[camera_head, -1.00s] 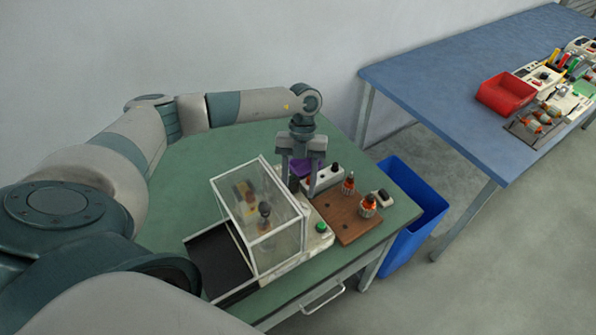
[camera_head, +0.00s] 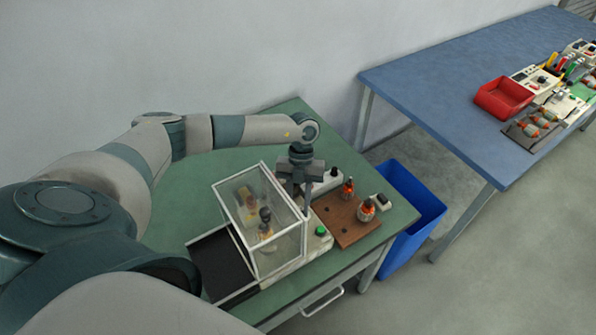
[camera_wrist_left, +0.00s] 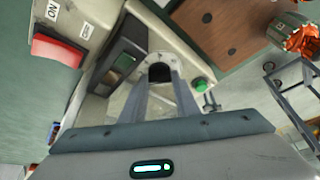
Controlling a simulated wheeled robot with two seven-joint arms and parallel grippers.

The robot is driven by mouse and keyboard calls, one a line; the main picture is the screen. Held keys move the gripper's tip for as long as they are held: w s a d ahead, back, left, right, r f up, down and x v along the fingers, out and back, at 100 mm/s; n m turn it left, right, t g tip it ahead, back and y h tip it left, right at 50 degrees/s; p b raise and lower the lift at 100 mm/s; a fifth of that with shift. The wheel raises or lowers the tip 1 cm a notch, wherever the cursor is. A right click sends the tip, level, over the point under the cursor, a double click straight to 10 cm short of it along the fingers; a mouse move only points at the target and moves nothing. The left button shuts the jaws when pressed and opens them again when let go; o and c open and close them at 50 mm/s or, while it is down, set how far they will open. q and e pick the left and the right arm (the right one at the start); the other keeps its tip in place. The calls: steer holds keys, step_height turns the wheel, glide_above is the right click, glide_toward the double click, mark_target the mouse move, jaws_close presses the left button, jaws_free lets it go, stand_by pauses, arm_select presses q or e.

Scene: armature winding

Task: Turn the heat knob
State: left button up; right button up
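A black round knob (camera_wrist_left: 160,72) sits on a pale machine panel in the left wrist view, lying between and just beyond my left fingertips. My left gripper (camera_wrist_left: 161,88) is over the panel with its fingers apart on either side of the knob; whether they touch it is unclear. In the head view my left gripper (camera_head: 300,205) points down behind the clear box, and hides the knob. My right gripper is not in view.
A clear framed box (camera_head: 262,210) stands close to my left gripper. A green button (camera_head: 320,231) and a brown board (camera_head: 346,222) with copper armatures are beside it. The left wrist view shows a red switch (camera_wrist_left: 60,48). A blue bin (camera_head: 420,210) stands off the table.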

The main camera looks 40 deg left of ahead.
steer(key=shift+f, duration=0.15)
